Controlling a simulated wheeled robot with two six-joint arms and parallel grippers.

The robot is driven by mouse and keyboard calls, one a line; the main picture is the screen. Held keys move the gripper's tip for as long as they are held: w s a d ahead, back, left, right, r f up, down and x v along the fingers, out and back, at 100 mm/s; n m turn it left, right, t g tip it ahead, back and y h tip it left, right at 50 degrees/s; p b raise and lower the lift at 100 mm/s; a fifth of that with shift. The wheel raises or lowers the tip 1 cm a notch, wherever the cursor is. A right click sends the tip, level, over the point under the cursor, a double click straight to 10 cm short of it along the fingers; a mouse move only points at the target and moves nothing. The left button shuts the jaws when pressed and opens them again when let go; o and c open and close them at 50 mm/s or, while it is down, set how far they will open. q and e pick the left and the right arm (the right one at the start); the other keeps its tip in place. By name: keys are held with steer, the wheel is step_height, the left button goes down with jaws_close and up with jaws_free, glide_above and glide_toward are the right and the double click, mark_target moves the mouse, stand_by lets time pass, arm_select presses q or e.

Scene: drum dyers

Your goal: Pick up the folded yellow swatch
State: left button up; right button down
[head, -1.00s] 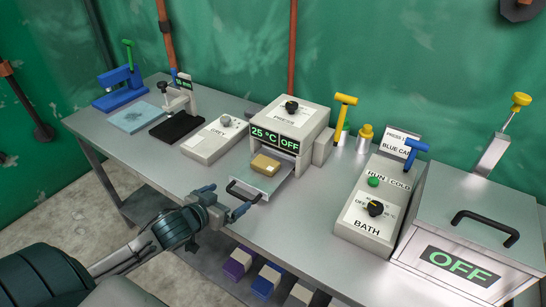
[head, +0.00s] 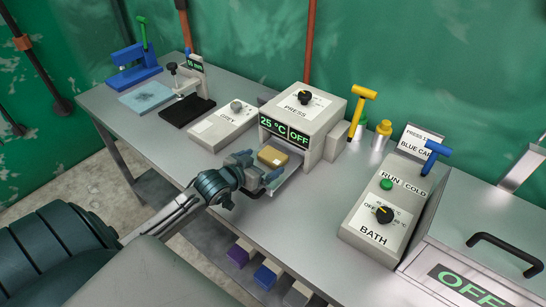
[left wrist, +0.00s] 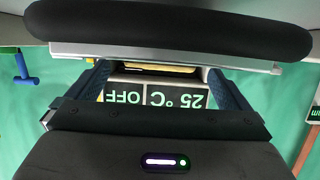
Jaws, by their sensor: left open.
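The folded yellow swatch (head: 273,157) lies on the metal tray (head: 289,181) pulled out from the press (head: 304,113). My left gripper (head: 257,171) is open and empty at the front of the tray, close to the swatch. In the left wrist view, which is upside down, the swatch (left wrist: 155,69) shows as a thin yellow strip between the two spread fingers. The tray's black handle (left wrist: 170,30) crosses the top of that view. In the head view my gripper hides most of the handle. My right gripper is not in view.
The grey box (head: 222,126) stands left of the press. A yellow-handled lever (head: 361,108) and metal canisters stand right of it. The bath control box (head: 383,208) is farther right. Coloured blocks (head: 265,275) sit below the tabletop. The table front between tray and bath is clear.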

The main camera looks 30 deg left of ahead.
mark_target(267, 159)
arm_select(q)
steer(key=p+x, duration=0.1)
steer(key=x, duration=0.2)
steer(key=shift+w, duration=0.35)
steer(key=shift+w+d+f, duration=0.1)
steer(key=shift+w+f, duration=0.15)
steer(key=shift+w, duration=0.15)
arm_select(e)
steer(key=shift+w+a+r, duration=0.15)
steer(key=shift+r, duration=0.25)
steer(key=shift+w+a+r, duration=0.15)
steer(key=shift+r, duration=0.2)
arm_select(q)
steer(key=shift+s, duration=0.1)
steer(key=c, duration=1)
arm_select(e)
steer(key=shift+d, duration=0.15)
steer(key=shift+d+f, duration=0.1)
